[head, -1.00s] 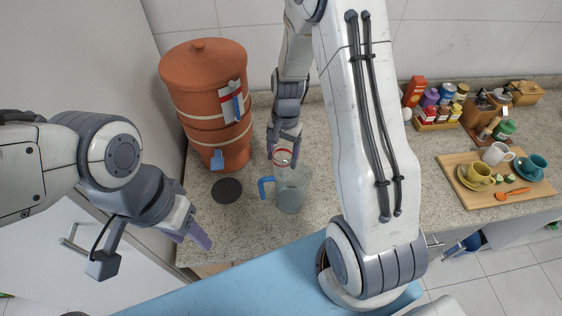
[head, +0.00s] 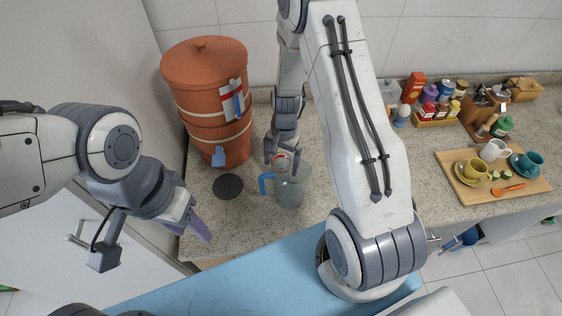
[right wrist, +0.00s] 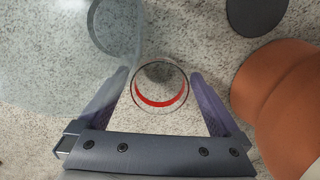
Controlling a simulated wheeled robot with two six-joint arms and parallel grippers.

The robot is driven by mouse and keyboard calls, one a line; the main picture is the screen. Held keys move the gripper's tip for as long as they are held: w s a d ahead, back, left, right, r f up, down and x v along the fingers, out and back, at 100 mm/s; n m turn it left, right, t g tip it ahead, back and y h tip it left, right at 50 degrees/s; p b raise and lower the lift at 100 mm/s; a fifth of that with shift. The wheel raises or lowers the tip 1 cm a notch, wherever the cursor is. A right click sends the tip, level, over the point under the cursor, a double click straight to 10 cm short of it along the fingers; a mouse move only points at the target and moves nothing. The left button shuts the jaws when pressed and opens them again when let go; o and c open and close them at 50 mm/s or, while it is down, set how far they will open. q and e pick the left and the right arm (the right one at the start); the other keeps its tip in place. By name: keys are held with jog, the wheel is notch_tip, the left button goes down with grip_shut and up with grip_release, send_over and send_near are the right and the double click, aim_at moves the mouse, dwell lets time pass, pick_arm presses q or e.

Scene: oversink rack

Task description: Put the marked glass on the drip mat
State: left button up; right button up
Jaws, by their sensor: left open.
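The marked glass (right wrist: 160,103) is a small clear glass with a red band. In the right wrist view it stands between the fingers of my right gripper (right wrist: 160,85), with a narrow gap on each side. In the head view the glass (head: 282,163) shows partly below my right gripper (head: 282,157), behind the pitcher; its base is hard to see. The drip mat (head: 228,187) is a dark round disc on the counter, left of the glass; it also shows in the right wrist view (right wrist: 257,12). My left gripper (head: 197,222) is open and empty at the counter's left front.
A clear pitcher (head: 292,190) with a blue handle stands close in front of the glass. A terracotta water filter (head: 206,100) stands behind the mat. A wooden board (head: 480,203) with cups and a spice rack (head: 437,120) are at the right.

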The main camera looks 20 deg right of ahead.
jog(key=shift+r, duration=0.6)
notch_tip(320, 180, up, 11)
jog(key=b, duration=0.2)
jog(key=s+a+r+n, duration=0.6)
jog(key=a, duration=0.3)
jog(key=s+a+r+n, duration=0.2)
jog(key=s+a+n, duration=0.1)
jog(key=s+n, duration=0.35)
jog(key=s+a+r+n, duration=0.1)
jog(key=s+a+n, duration=0.35)
jog(key=s, duration=0.35)
jog(key=w+d+f+m, duration=0.1)
jog(key=w+d+f, duration=0.1)
jog(key=w+d, duration=0.35)
jog(key=w+d+f+m, duration=0.1)
jog(key=w+d+f, duration=0.15)
jog(key=w, duration=0.65)
jog(key=w+d+f+p, duration=0.1)
jog(key=w+d+f, duration=0.5)
jog(key=d, duration=0.3)
jog(key=shift+m+t, duration=0.3)
notch_tip(320, 180, down, 10)
jog(key=p, duration=0.3)
jog(key=shift+s+a+r, duration=0.1)
jog(key=shift+f, duration=0.55)
jog(key=c, duration=1.6)
